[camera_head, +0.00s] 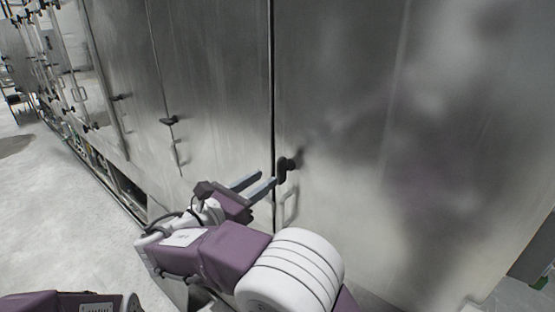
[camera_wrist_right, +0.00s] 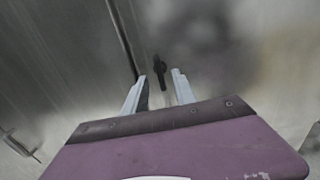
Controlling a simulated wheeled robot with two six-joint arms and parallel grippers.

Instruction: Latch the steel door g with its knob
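The steel door (camera_head: 370,130) is the large panel at the right in the head view, flush beside a dark vertical seam. Its black knob (camera_head: 286,165) sits close to that seam, with a small metal handle below it. My right gripper (camera_head: 262,184) is open in front of the knob, its two grey fingers pointing at it. In the right wrist view the knob (camera_wrist_right: 160,70) stands upright ahead of and between the open fingers (camera_wrist_right: 157,82); I cannot tell whether one touches it. My left gripper is out of view.
Another steel panel (camera_head: 215,80) lies left of the seam, with a black knob (camera_head: 169,120) and a handle below it. More doors run along the machine to the far left. The pale floor (camera_head: 50,220) at the left is clear.

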